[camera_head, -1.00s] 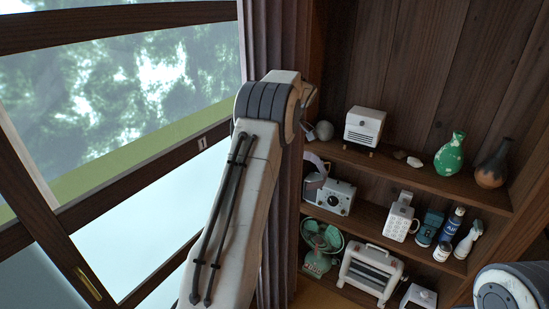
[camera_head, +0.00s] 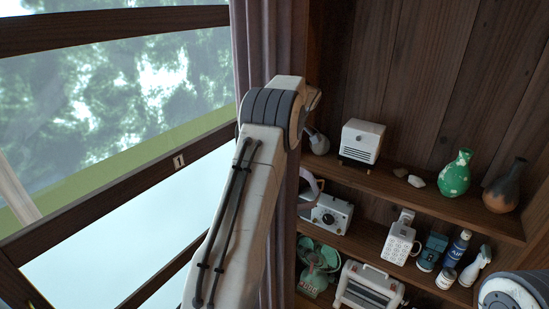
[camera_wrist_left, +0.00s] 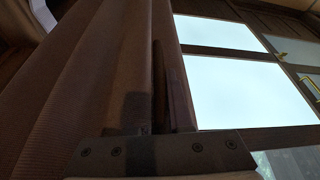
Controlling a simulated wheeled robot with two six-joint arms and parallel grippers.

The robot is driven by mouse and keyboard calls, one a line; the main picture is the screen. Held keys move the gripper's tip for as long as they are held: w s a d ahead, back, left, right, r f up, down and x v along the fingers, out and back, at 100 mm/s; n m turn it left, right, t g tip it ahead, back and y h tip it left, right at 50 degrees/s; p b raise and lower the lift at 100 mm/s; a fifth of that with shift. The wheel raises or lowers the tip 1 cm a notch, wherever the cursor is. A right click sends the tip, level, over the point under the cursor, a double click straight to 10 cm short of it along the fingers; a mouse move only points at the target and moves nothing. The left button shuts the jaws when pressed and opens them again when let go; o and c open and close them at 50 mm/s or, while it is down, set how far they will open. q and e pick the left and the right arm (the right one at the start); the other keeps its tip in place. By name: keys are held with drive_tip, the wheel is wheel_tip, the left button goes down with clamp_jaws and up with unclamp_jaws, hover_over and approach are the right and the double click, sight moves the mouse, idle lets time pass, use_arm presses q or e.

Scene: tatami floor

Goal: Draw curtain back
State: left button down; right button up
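The curtain (camera_head: 268,40) is a mauve-brown cloth in narrow vertical folds between the window and the shelf in the head view. It fills the left of the left wrist view (camera_wrist_left: 85,90) as ribbed brown cloth. My left arm reaches up in front of the curtain, and its wrist hides the left gripper in the head view. In the left wrist view my left gripper (camera_wrist_left: 168,60) has dark fingers along the curtain's edge. The opposite side is hidden or too dark, so I cannot tell whether cloth is between them. My right gripper is out of view.
The window (camera_head: 120,100) with dark wooden bars lies left of the curtain. A wooden shelf (camera_head: 455,208) stands right of it, holding a white heater (camera_head: 362,140), a green vase (camera_head: 455,172) and several other items. Part of my right arm shows at the bottom right.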

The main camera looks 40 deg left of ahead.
use_arm(q)
drive_tip(key=c, duration=0.9)
unclamp_jaws()
drive_tip(key=shift+w+a+r, duration=0.1)
drive_tip(key=shift+w+r, duration=0.1)
drive_tip(key=shift+w, duration=0.1)
drive_tip(key=shift+c, duration=0.2)
drive_tip(key=shift+o, duration=0.5)
drive_tip(key=shift+w+f, duration=0.1)
drive_tip(key=shift+r, duration=0.2)
drive_tip(key=s+v, duration=0.1)
drive_tip(key=v, duration=0.9)
drive_tip(key=shift+w+d+b, duration=0.25)
drive_tip(key=shift+w+b, duration=0.05)
drive_tip(key=shift+b, duration=0.1)
